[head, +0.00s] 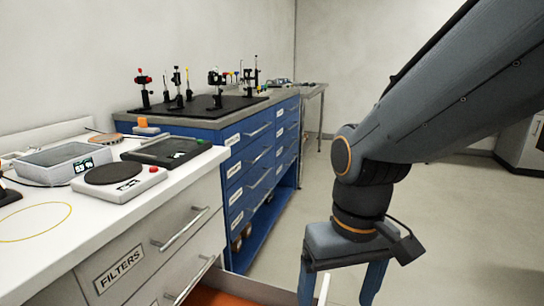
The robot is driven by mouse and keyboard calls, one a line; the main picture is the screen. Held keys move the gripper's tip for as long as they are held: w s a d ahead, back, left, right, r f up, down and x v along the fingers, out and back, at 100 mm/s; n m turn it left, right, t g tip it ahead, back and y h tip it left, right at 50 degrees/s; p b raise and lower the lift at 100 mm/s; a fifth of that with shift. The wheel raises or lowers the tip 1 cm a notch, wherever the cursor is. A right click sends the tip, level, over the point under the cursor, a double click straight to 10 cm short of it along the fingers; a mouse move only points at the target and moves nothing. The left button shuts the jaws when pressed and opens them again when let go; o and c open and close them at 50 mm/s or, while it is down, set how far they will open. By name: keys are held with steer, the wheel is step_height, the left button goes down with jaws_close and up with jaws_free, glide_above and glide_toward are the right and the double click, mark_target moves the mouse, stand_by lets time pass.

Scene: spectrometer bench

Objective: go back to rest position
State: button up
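My gripper (341,289) hangs low at the right of the head view, pointing down. I cannot tell how far above the drawer the gripper is. The arm comes in from the upper right.
A white counter (146,205) with a hotplate-like device (112,174), a grey tray (62,160) and a black tray (168,151) stands at the left. Behind it is a blue drawer cabinet (236,190) bearing optics on a black board (201,108). Floor (460,220) at the right is clear.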

steer(key=d+r+m+p, duration=0.2)
steer(key=d+r+p, duration=0.6)
steer(key=p, duration=0.8)
steer(key=shift+s+d+r+m+h, duration=0.15)
steer(key=shift+d+r+m+h, duration=0.15)
steer(key=shift+r, duration=0.2)
steer(key=shift+c, duration=0.3)
